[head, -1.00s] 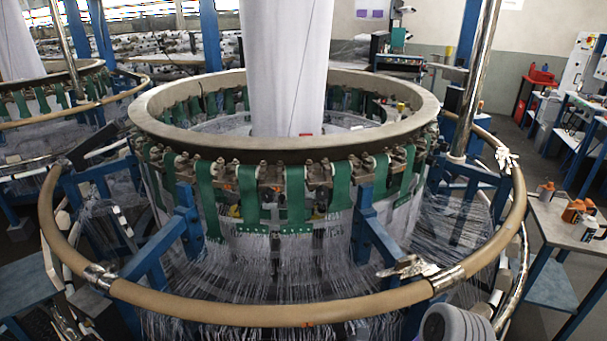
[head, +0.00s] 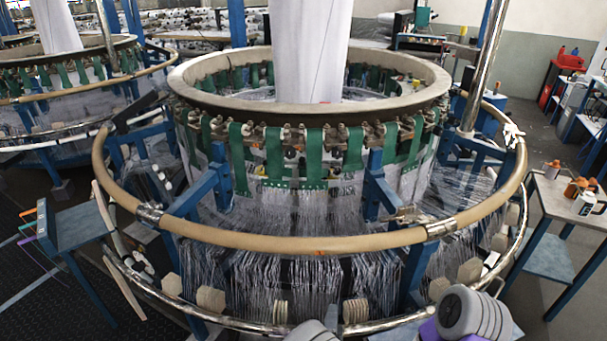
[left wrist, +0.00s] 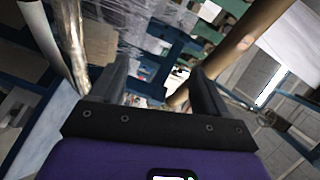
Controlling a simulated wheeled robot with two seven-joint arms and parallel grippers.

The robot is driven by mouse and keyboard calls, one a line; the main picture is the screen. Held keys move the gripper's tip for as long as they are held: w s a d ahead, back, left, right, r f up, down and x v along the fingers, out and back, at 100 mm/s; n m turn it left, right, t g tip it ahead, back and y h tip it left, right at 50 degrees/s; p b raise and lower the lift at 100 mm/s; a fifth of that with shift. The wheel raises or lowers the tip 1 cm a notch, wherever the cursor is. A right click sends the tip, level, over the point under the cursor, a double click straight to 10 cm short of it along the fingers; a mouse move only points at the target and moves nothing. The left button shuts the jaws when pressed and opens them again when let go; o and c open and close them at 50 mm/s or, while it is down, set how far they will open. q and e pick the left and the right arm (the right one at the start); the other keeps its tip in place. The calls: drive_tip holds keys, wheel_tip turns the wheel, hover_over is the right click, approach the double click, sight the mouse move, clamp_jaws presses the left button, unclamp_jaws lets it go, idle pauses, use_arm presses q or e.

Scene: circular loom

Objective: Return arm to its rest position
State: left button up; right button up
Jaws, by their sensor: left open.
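My left gripper (left wrist: 162,80) shows in the left wrist view with its two dark fingers apart. Nothing is visible between the fingers; blue loom frame parts and a tan ring lie beyond them. In the head view, grey rounded parts of my arms, one with purple beside it, show at the bottom edge. No fingertips can be made out there. My right gripper is not in view. The circular loom (head: 310,112) stands in front of me, with green straps and white threads below its upper rim.
The loom's tan guard ring (head: 320,243) curves across in front of me. A lower metal rail with pale blocks runs beneath it. A side table (head: 560,212) with bottles stands at right, a small blue table (head: 75,225) at left. Dark floor is open at lower left.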

use_arm(q)
drive_tip(key=s+a+f+n+g+y+p, duration=0.2)
drive_tip(key=s+a+f+n+g+p, duration=0.15)
drive_tip(key=a+f+n+g, duration=0.75)
drive_tip(key=s+a+f+n+g+h+p, duration=0.1)
drive_tip(key=s+a+f+n+g, duration=0.1)
drive_tip(key=s, duration=0.5)
drive_tip(key=s+a+f+n+g+h+p, duration=0.1)
drive_tip(key=s+a+f+n+g+h, duration=0.1)
drive_tip(key=s+n, duration=0.5)
drive_tip(key=a+g, duration=0.1)
drive_tip(key=a, duration=0.1)
drive_tip(key=shift+s+a+p, duration=0.2)
drive_tip(key=shift+a+p, duration=0.1)
drive_tip(key=shift+p, duration=0.05)
